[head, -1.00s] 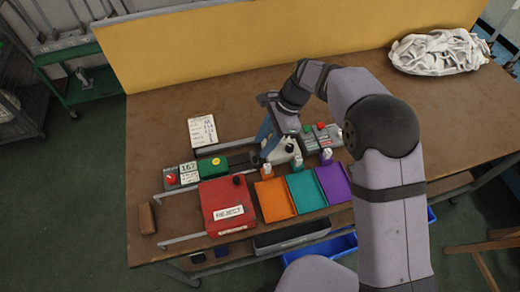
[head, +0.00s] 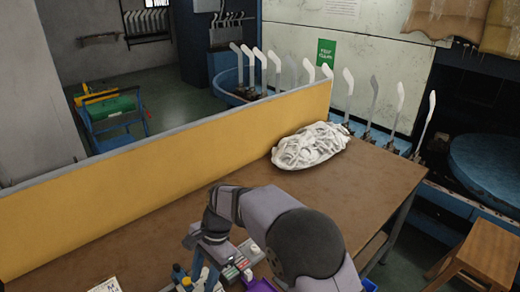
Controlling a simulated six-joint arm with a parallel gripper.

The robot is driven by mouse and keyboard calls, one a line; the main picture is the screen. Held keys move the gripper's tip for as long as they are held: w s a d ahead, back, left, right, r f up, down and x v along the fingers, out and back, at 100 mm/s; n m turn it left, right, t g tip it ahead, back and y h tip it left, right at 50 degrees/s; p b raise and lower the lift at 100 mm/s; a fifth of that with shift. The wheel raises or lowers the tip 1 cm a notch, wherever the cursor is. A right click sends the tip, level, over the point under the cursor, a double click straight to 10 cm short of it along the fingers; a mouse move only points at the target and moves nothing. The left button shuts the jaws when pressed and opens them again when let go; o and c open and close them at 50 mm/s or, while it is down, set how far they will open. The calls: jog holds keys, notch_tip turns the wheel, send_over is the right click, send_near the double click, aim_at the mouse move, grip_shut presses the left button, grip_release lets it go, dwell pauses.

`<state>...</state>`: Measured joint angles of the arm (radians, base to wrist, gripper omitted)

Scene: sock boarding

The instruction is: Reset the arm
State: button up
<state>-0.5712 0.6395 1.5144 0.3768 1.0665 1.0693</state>
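My gripper (head: 197,280) is at the bottom edge of the head view, low over the brown workbench (head: 345,195). It points down beside a grey control box (head: 238,262) with small buttons. Its fingertips are too small and partly cut off, so I cannot tell whether it is open or shut. My arm bends above it and hides part of the bench. A purple tray (head: 262,285) shows only in part, right of the gripper.
A heap of white socks (head: 310,146) lies at the bench's far side, against a yellow partition (head: 170,180). White foot-shaped boards (head: 398,105) stand in a row behind. A wooden stool (head: 480,258) is at right. The bench's right part is clear.

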jog(key=d+r+n, duration=0.1)
jog(key=d+n, duration=0.1)
jog(key=d, duration=0.8)
jog(key=s+d+n+h, duration=0.1)
jog(key=s+d+n, duration=0.1)
jog(key=s+d, duration=0.2)
jog(key=s+d+n+t+h, duration=0.1)
jog(key=s+d, duration=0.3)
jog(key=d, duration=0.6)
jog(key=s+d+n+t, duration=0.1)
jog(key=s+d+n, duration=0.2)
jog(key=s+d, duration=0.2)
jog(key=d+f, duration=0.1)
jog(key=d, duration=0.2)
jog(key=shift+h, duration=0.4)
